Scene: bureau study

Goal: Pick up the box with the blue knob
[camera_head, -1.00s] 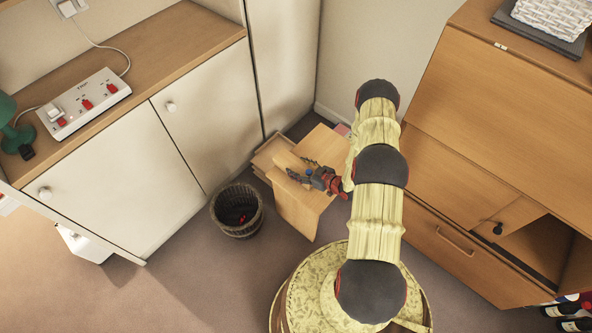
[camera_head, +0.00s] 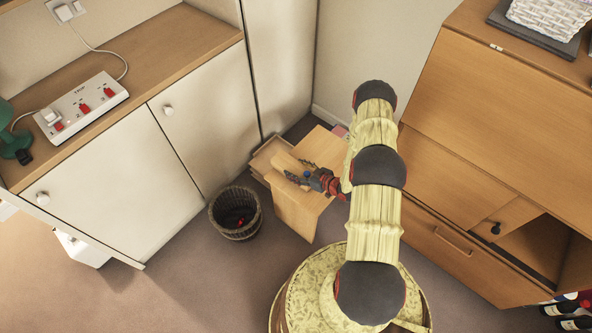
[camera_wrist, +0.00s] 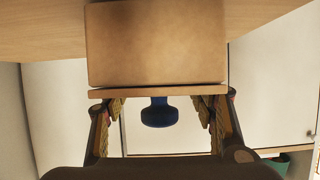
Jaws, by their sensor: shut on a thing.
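The box (camera_wrist: 156,45) is a plain tan block in the upper middle of the wrist view, with a thin front plate (camera_wrist: 158,92) and a blue knob (camera_wrist: 159,113) facing me. My gripper (camera_wrist: 160,105) has one finger on each side of the knob and is shut on the box at its plate end. In the head view, the blue knob (camera_head: 307,173) shows between the fingers of my gripper (camera_head: 299,171). There the box is small and blends with the wood of the small table (camera_head: 293,212). I cannot tell if the box still touches the wood around it.
A wicker basket (camera_head: 236,212) stands on the floor left of the small table. White cupboards (camera_head: 130,185) are at left, with a power strip (camera_head: 81,106) on top. A wooden bureau (camera_head: 490,150) stands close at right. Carpet is free in front of the basket.

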